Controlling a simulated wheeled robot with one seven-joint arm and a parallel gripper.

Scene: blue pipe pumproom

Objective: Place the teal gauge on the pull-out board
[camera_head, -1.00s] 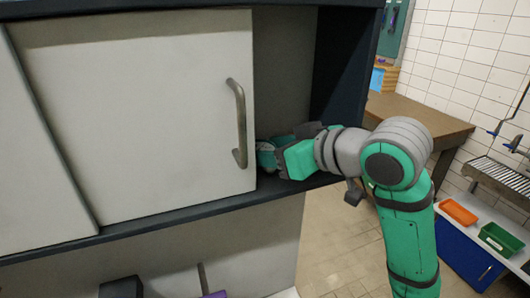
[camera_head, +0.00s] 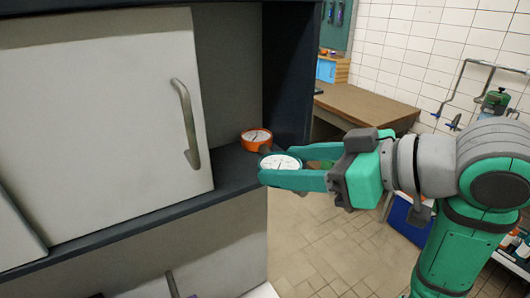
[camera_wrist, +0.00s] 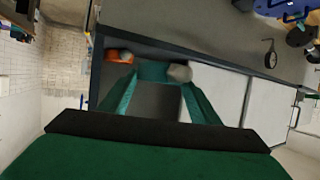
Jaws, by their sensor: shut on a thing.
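The teal gauge (camera_head: 280,161), with a round white dial, is held between the fingertips of my gripper (camera_head: 279,168). My gripper is shut on it, just outside the cabinet opening and clear of the shelf's front edge. The dial faces up and is nearly level in the head view. In the wrist view, a teal body (camera_wrist: 153,70) shows between the fingers, its dial hidden. I cannot make out the pull-out board in either view.
An orange gauge (camera_head: 256,139) stays on the cabinet shelf (camera_head: 232,170), behind my gripper. The sliding door (camera_head: 100,120) with its handle (camera_head: 186,123) covers the left side. A wooden table (camera_head: 365,106) stands at the back right. Tiled floor (camera_head: 310,250) below is open.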

